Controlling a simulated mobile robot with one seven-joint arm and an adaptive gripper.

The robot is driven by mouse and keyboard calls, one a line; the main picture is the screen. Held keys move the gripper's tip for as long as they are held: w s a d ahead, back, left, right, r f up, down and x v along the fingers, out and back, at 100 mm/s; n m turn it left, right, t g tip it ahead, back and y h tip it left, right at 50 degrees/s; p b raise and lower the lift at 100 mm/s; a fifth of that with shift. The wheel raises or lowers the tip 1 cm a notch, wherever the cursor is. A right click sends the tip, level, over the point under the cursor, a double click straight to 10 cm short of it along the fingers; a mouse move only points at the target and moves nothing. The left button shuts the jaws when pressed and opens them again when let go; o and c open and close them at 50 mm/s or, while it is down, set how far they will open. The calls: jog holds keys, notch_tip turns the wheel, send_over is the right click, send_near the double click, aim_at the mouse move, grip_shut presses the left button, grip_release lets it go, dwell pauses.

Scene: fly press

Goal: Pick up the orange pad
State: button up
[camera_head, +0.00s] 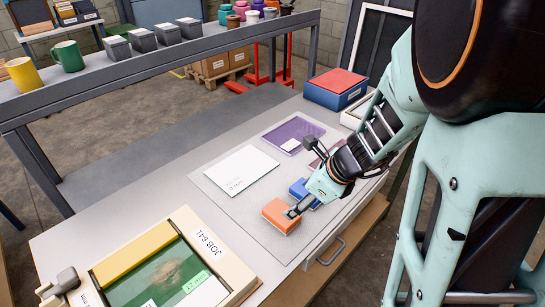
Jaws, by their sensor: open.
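The orange pad (280,216) is a small block lying on the pale mat (250,222) on the grey bench. My gripper (292,212) reaches in from the right, low over the mat, with its fingertips at the pad's right side. It is open. Whether a finger touches the pad cannot be told from here, and the far finger is partly hidden. A blue pad (299,189) lies just behind the gripper, partly covered by it.
A white card (241,170) and a purple sheet (292,136) lie behind the pads. A framed screen (222,262) marked JOB 641 sits at the front left. A blue box with a red lid (335,88) stands at the back.

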aim_at(281, 212)
jog(key=m, duration=0.1)
jog(key=f+m, duration=0.1)
jog(key=f, duration=0.1)
jog(key=shift+w+a+m, duration=0.3)
jog(key=shift+a+m, duration=0.05)
jog(key=shift+m, duration=0.05)
jog(key=b+x, duration=0.2)
jog(key=x, duration=0.2)
jog(key=shift+d+f, duration=0.1)
jog(key=shift+d, duration=0.05)
jog(key=shift+b+x, duration=0.95)
jog(key=shift+x, duration=2.05)
jog(key=shift+s, duration=0.1)
jog(key=shift+f+b, duration=0.25)
jog(key=shift+b, duration=0.05)
jog(key=shift+s, duration=0.1)
jog(key=c, duration=1.3)
